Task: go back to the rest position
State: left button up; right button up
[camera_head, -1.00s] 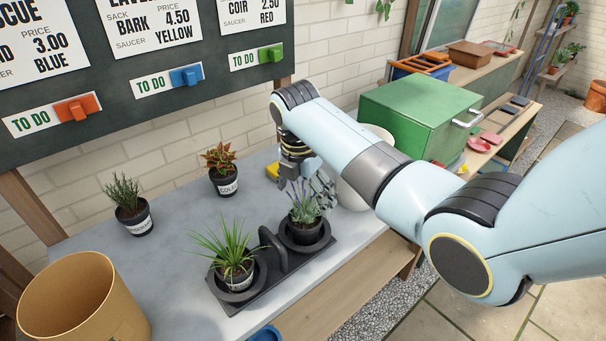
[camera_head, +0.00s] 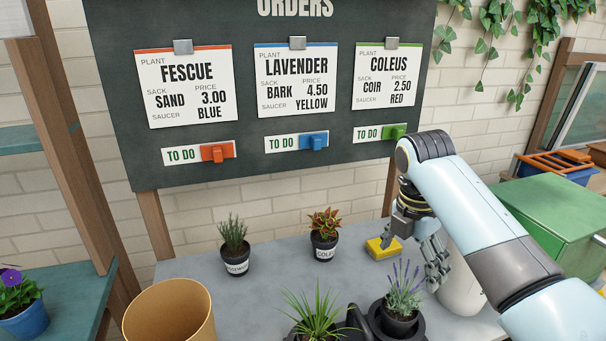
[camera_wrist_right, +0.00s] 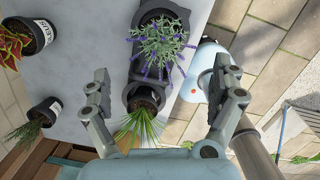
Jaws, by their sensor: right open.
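My right gripper (camera_head: 436,268) is open and empty, held above the grey table (camera_head: 205,285) just right of the potted lavender (camera_head: 403,290). In the right wrist view its two fingers (camera_wrist_right: 163,82) are spread wide, with the lavender (camera_wrist_right: 160,48) and the grassy fescue (camera_wrist_right: 138,125) below and between them. The lavender stands in a dark double holder (camera_head: 372,320), with the fescue (camera_head: 315,318) beside it on the left. My left gripper is not in view.
A coleus pot (camera_head: 324,247) and another labelled pot (camera_head: 236,262) stand at the table's back. A tan pot (camera_head: 170,315) is front left. A yellow block (camera_head: 380,248) lies near my right gripper. The orders board (camera_head: 250,130) hangs behind; a green box (camera_head: 555,215) is at right.

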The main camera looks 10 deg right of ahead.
jog(key=s+a+r+m+t, duration=0.1)
jog(key=s+r+m+t, duration=0.1)
jog(key=s+m, duration=0.95)
jog(key=s+a+r+m+t, duration=0.1)
jog(key=s+m, duration=0.8)
jog(key=s, duration=0.5)
notch_tip(320, 180, down, 38)
jog(key=s+d+m+g+b, duration=0.1)
jog(key=s+d+b, duration=0.15)
jog(key=b, duration=0.85)
jog(key=s+f+b, duration=0.4)
jog(key=s+f, duration=0.5)
jog(key=f, duration=0.2)
jog(key=s+f+g+b, duration=0.1)
jog(key=s+f+b, duration=0.2)
jog(key=s+f, duration=0.6)
notch_tip(320, 180, down, 3)
jog(key=shift+s+d+r+g+b, duration=0.1)
jog(key=shift+s+d+g+b, duration=0.1)
jog(key=shift+d+g+b, duration=0.15)
